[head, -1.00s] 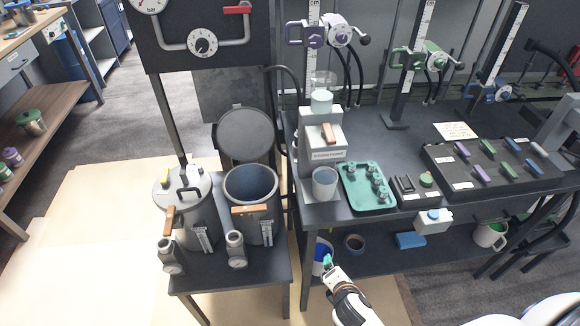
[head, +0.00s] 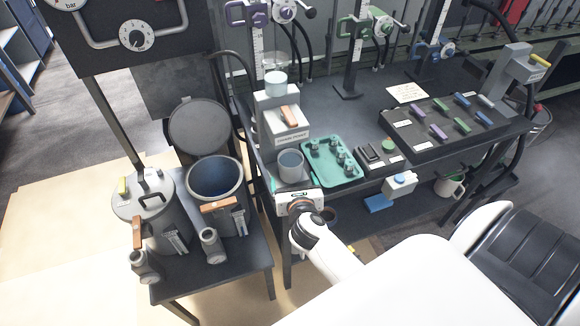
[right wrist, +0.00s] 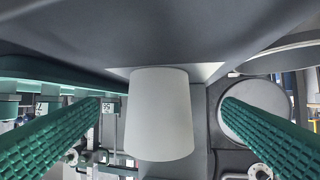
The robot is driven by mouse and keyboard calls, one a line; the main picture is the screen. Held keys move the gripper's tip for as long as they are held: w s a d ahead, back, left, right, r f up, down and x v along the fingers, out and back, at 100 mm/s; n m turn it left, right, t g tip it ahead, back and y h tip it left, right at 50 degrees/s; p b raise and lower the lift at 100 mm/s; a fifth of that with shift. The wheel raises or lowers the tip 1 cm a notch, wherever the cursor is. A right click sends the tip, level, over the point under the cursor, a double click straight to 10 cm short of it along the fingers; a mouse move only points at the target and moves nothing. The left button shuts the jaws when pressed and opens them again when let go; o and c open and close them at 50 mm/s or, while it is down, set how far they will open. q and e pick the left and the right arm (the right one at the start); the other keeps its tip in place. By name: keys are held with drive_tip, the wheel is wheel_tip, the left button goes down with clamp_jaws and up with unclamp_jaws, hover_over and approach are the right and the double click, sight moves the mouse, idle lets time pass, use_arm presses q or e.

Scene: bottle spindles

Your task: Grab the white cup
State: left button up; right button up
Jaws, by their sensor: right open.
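The white cup (head: 290,166) stands upright at the left front of the dark table, in front of the grey dispenser. In the right wrist view the cup (right wrist: 160,115) shows as a plain pale cylinder, in the gap between two green ribbed fingers. My right gripper (head: 297,190) is open, just in front of the cup in the head view. There is a visible gap beside the cup on each side in the wrist view, wider on the right; neither finger appears to touch it. My left gripper is not in view.
The grey dispenser (head: 281,122) stands right behind the cup. A tall open pot (head: 218,190) and a lidded pot (head: 140,205) stand on the lower stand at left.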

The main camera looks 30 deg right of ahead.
sight(289, 163)
drive_tip(key=shift+r+x, duration=0.15)
drive_tip(key=shift+x, duration=1.4)
drive_tip(key=shift+r+x, duration=0.15)
drive_tip(key=shift+x, duration=1.45)
drive_tip(key=c, duration=1.2)
drive_tip(key=shift+o, duration=0.2)
drive_tip(key=shift+r, duration=0.1)
